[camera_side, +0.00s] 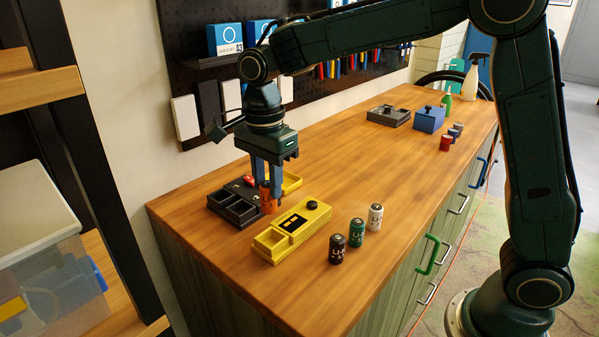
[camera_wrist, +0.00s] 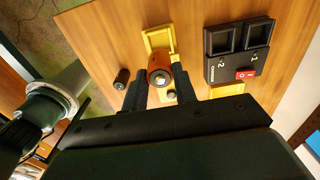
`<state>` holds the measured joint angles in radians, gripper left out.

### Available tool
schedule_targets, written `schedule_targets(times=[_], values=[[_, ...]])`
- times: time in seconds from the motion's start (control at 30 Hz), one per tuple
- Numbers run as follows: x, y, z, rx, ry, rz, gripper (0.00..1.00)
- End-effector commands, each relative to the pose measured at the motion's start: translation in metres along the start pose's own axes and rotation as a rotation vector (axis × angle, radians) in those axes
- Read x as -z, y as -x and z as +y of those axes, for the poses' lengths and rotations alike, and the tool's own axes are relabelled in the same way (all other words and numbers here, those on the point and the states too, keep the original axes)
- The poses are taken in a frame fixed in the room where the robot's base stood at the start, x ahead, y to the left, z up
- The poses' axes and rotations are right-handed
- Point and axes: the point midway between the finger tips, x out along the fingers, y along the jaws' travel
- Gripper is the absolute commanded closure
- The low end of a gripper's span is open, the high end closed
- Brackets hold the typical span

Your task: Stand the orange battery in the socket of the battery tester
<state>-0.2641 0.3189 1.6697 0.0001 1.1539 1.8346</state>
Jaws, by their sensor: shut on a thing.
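The orange battery (camera_side: 267,204) is upright between the fingers of my gripper (camera_side: 267,188), which is shut on it. In the wrist view the orange battery (camera_wrist: 157,66) shows its top end between the fingertips (camera_wrist: 159,80). The yellow battery tester (camera_side: 290,230) lies just right of the battery in the side view, with an open square socket at its near-left end, a dark window and a black knob. In the wrist view its yellow socket rim (camera_wrist: 146,44) is partly behind the battery. I cannot tell how high the battery's lower end is above the table.
A black two-bay box (camera_side: 232,207) with a red switch stands close left of the battery. A yellow tray (camera_side: 292,182) is behind. Black, green and white batteries (camera_side: 357,232) stand right of the tester.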

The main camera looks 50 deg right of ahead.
Motion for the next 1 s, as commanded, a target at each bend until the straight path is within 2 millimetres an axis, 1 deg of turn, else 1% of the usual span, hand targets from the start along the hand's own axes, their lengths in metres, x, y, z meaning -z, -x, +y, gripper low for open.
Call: schedule_targets(times=[0.03,0.1,0.23,0.37,0.57,0.67,0.9,1.0], values=[[0.0,-0.01,0.001,-0.004,0.0,0.001,0.96],[0.0,-0.022,0.0,-0.003,0.0,0.001,0.96],[0.0,-0.039,0.001,-0.002,0.0,0.0,0.96],[0.0,-0.047,0.0,0.0,0.0,0.0,0.96],[0.0,-0.049,0.0,0.001,0.0,0.0,0.96],[0.0,-0.053,0.0,0.0,0.0,0.0,0.96],[0.0,-0.08,0.0,-0.002,0.0,0.0,0.96],[0.0,-0.088,0.0,0.0,0.0,0.0,0.96]])
